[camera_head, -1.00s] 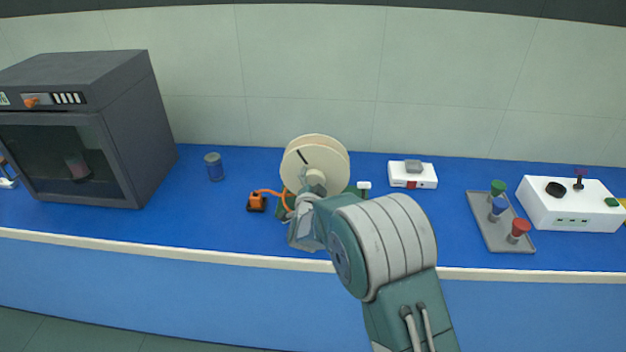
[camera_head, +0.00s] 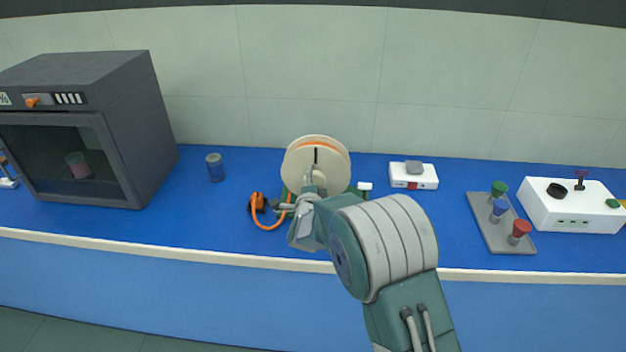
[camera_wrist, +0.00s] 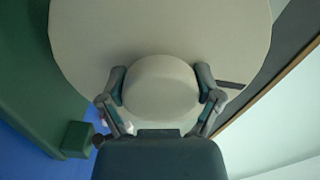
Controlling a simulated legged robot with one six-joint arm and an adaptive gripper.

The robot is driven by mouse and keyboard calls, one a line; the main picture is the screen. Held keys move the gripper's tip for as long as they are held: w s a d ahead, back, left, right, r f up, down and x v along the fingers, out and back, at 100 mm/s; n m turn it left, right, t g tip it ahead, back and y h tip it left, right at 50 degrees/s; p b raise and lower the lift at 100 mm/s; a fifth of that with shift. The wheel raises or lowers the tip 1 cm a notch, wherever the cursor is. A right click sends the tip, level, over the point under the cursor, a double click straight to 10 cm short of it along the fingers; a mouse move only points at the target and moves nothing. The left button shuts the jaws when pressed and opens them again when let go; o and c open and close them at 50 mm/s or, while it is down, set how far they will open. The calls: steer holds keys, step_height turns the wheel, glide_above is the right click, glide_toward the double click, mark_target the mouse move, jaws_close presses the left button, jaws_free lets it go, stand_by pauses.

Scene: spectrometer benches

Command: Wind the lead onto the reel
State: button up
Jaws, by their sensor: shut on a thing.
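The reel (camera_head: 318,152) is a cream double-disc spool standing upright on the blue bench, with orange lead showing between its discs. In the wrist view its pale face (camera_wrist: 90,40) fills the upper part. My gripper (camera_wrist: 160,88) is shut around a round cream knob (camera_wrist: 160,92) on that face, one finger on each side.
A dark oven (camera_head: 90,130) stands at the left, with a blue-grey can (camera_head: 215,167) beside it. A white box (camera_head: 413,176), a grey tray of coloured-top vials (camera_head: 500,225) and a white instrument (camera_head: 572,207) stand to the right. The bench's front edge is clear.

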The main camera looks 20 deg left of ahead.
steer(key=shift+w+d, duration=0.1)
steer(key=shift+d, duration=0.05)
steer(key=o, duration=1.1)
steer(key=shift+w+f, duration=0.1)
steer(key=v, duration=1.2)
steer(key=shift+a, duration=0.2)
steer(key=shift+f, duration=0.1)
